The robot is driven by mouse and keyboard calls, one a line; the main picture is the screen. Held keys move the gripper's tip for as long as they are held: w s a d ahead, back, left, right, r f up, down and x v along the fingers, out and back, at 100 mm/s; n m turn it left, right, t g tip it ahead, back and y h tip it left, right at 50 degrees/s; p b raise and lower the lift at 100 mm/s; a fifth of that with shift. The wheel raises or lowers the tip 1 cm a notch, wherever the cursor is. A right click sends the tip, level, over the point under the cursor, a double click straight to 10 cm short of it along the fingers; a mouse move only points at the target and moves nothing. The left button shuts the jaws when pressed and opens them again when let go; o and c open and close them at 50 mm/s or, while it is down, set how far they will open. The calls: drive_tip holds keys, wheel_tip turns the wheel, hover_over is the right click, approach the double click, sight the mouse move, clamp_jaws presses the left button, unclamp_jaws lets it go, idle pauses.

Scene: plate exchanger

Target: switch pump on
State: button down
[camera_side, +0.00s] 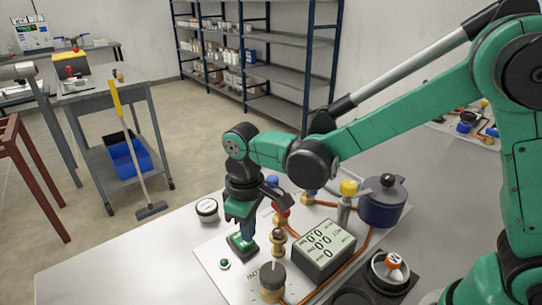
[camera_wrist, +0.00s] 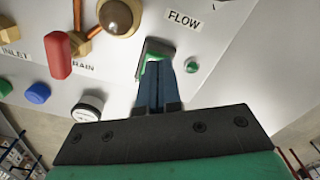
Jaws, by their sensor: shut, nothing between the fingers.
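A green rocker switch in a dark frame (camera_side: 243,244) sits on the white panel near its left side. In the wrist view the switch (camera_wrist: 154,47) shows just beyond my fingertips and is partly hidden by them. My gripper (camera_side: 241,233) points down with its fingers shut and empty, the tips at or very close to the switch. The wrist view shows the two blue fingers (camera_wrist: 158,75) pressed together. I cannot tell whether the tips touch the switch or which way it is tilted. A small green lamp (camera_side: 225,264) is beside the switch; I cannot tell if it is lit.
A display box (camera_side: 324,248) shows zeros. Brass fittings (camera_side: 278,242), a black-topped knob (camera_side: 272,277) and a dark blue pot (camera_side: 384,202) stand close by on the panel. A round gauge (camera_side: 207,209) is at the left. The grey table (camera_side: 100,265) is clear left of the panel.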

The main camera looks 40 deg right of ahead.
sight(250, 248)
drive_tip(key=shift+f, duration=1.25)
idle(0.3)
wheel_tip(250, 248, up, 7)
idle(0.9)
drive_tip(key=s+d+r+m+t, duration=0.2)
drive_tip(key=s+d+m+t, duration=0.1)
drive_tip(key=d, duration=0.3)
drive_tip(key=s+d+r+m+t, duration=0.2)
drive_tip(key=s+d+m+t, duration=0.1)
drive_tip(key=d, duration=0.3)
drive_tip(key=shift+s+d+t, duration=0.25)
drive_tip(key=shift+t, duration=0.35)
